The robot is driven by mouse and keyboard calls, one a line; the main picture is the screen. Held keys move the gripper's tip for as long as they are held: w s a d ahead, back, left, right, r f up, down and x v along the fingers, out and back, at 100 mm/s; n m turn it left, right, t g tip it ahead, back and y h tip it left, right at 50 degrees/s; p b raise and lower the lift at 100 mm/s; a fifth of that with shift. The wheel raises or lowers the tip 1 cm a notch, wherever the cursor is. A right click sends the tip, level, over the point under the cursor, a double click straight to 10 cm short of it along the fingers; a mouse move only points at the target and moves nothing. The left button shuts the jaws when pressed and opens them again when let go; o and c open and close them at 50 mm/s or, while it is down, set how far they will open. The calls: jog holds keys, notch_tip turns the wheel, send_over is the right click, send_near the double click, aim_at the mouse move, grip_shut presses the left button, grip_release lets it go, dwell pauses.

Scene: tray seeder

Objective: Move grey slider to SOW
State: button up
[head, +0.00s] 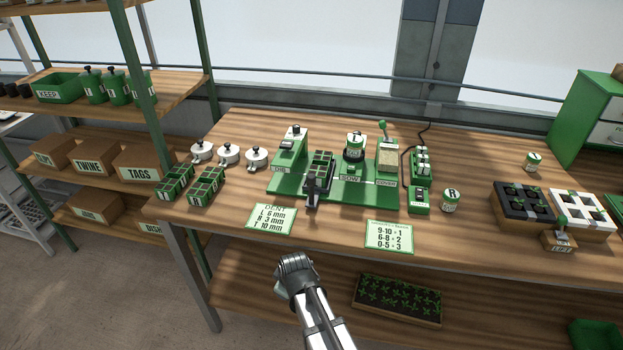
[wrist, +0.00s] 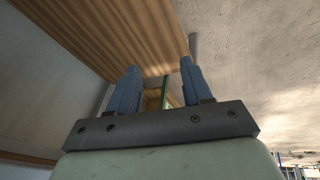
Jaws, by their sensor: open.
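The green seeder (head: 300,190) stands on the wooden bench with stations lettered DIB, SOW (head: 350,178) and COVER from left to right. A dark grey slider (head: 313,188) with an upright handle sits at its front edge, between the DIB and SOW labels, left of SOW. A dark tray with green edges (head: 320,162) is right behind the slider. In the wrist view my gripper (wrist: 158,68) has its two blue fingers apart with nothing between them. In the head view my arm's end (head: 294,270) is below and in front of the bench edge, away from the slider; its fingertips are unclear there.
A DENT card (head: 271,219) and a number card (head: 389,236) lie near the bench front. A jar R (head: 451,201) is right. A seedling tray (head: 397,300) sits on the lower shelf.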

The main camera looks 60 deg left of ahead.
jog(key=s+a+r+n+y, duration=0.1)
jog(key=s+a+r+n, duration=0.1)
jog(key=s+a+r, duration=0.55)
jog(key=s+a+r+n+g+y, duration=0.1)
jog(key=s+a+r+n+y, duration=0.3)
jog(key=s, duration=0.6)
jog(key=s+a+r+h, duration=0.1)
jog(key=s+a+r, duration=0.3)
jog(key=s+r, duration=0.45)
jog(key=w+a+r+n+t+h, duration=0.1)
jog(key=w+a+r+n+t, duration=0.3)
jog(key=w, duration=0.9)
jog(key=w+a+r+t+h, duration=0.1)
jog(key=w+r+t, duration=0.55)
jog(key=w, duration=0.75)
jog(key=n+t+h, duration=0.2)
jog(key=t+h, duration=0.4)
jog(key=t, duration=0.2)
send_near(308, 180)
jog(key=w, duration=1.1)
jog(key=shift+w+a+f, duration=0.1)
grip_shut()
